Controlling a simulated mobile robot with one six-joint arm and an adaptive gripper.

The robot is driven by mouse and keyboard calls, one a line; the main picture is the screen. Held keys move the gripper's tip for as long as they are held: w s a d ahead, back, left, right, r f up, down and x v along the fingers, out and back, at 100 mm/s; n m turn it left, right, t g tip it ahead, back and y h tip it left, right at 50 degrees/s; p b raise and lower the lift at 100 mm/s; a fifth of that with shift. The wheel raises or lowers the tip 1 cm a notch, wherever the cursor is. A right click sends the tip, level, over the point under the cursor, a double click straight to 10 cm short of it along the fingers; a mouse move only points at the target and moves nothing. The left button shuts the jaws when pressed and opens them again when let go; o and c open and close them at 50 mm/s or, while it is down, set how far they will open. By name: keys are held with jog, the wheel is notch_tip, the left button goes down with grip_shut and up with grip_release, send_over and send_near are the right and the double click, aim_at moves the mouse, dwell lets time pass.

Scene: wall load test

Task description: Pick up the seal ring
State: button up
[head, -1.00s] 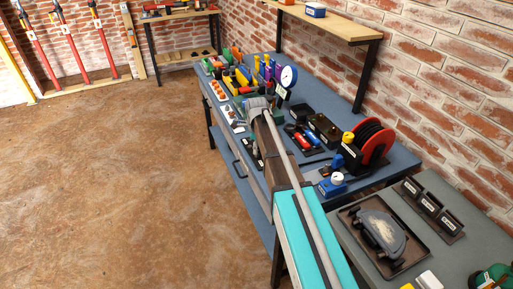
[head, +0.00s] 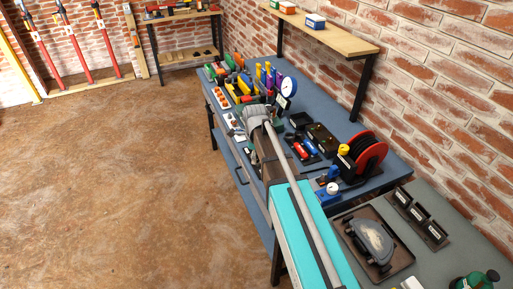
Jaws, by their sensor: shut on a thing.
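My gripper (head: 270,100) is only partly in view at the far end of my arm, low over the blue workbench (head: 335,107), among small parts. My grey wrist covers most of it. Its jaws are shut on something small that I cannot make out. I cannot pick out the seal ring for certain in this view; the area at the jaws is hidden and too small to read.
A round dial gauge (head: 289,86) stands just right of my gripper. Colored bins (head: 240,82) lie behind it. A white tray with orange pieces (head: 221,98) is to the left. A red reel (head: 368,153) and a dark tray (head: 398,260) stand nearer. The floor at left is clear.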

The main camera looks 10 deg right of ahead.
jog(key=shift+s+a+r+p, duration=0.25)
jog(key=shift+s+r, duration=0.1)
jog(key=shift+s, duration=0.4)
jog(key=shift+s+a+r+p, duration=0.2)
jog(key=shift+s+r+p, duration=0.1)
jog(key=shift+s, duration=0.4)
jog(key=shift+s+a+r+p, duration=0.25)
jog(key=shift+s+r, duration=0.1)
jog(key=shift+s, duration=0.4)
jog(key=shift+s, duration=0.1)
